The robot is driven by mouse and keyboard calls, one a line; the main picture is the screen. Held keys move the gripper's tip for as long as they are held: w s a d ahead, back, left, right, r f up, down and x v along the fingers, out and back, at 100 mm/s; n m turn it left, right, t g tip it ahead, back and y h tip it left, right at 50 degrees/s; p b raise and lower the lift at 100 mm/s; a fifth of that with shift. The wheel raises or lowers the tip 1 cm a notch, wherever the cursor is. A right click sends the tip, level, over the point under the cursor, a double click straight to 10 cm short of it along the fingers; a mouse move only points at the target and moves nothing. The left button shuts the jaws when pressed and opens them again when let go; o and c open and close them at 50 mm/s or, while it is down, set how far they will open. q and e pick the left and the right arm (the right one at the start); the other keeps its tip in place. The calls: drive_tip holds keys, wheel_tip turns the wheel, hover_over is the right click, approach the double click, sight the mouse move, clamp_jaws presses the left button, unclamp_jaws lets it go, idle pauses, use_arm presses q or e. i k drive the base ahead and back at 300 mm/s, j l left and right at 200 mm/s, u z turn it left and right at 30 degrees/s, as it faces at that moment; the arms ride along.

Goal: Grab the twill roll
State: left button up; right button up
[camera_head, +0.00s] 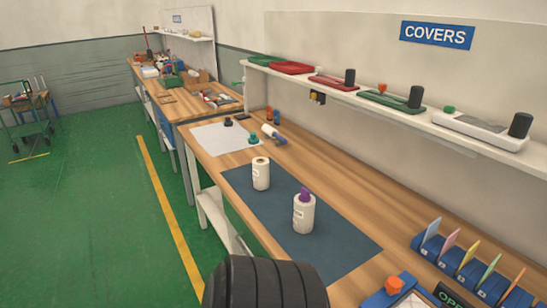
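A white upright roll (261,174) with a brown core at its top stands on the dark blue mat (330,245) on the long wooden bench. The two stand apart. The labels are too small to read, so I cannot tell which one is the twill roll.
A white sheet (215,137) with small dark and green items lies farther along the bench. A blue rack (470,268) of coloured cards stands at the right. A shelf (380,108) with covers runs above. The green floor (90,220) at left is open; a cart (32,115) stands far left.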

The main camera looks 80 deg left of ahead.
sight(261, 165)
drive_tip(key=i+j+u, duration=0.1)
drive_tip(key=u, duration=2)
